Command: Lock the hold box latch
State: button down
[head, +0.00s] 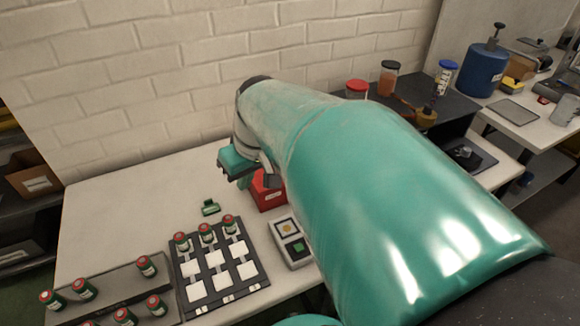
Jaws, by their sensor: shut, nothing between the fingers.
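A red box (266,196) with a pale label stands on the white bench, by the wall. I take it to be the hold box. My arm and gripper cover its upper part and right side, so I cannot make out its latch. My gripper (256,178) is at the end of the teal arm, above and in front of the box's upper left. It is shut and empty. I cannot tell whether it touches the box.
A black rack (256,286) with white squares and several red-capped vials stands left of a small device (290,243). A grey tray (112,283) with more vials is at lower left. A small green item (210,207) lies behind the rack. Bench at left is clear.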

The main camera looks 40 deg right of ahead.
jog(key=s+d+f+t+y, duration=0.1)
jog(key=d+f, duration=0.3)
jog(key=d, duration=0.6)
jog(key=s+d+f+m+t+y, duration=0.1)
jog(key=d+f, duration=0.3)
jog(key=d, duration=0.6)
jog(key=s+d+f+t+y, duration=0.1)
jog(key=d+f, duration=0.3)
jog(key=d, duration=0.7)
jog(key=shift+s+m, duration=0.3)
jog(key=shift+s, duration=0.5)
jog(key=shift+f, duration=0.1)
jog(key=w+a+f, duration=0.4)
jog(key=f, duration=0.1)
jog(key=w+a+f, duration=0.2)
jog(key=shift+a+f, duration=0.15)
jog(key=shift+f, duration=0.25)
jog(key=shift+w+a+f, duration=0.1)
jog(key=shift+a, duration=0.4)
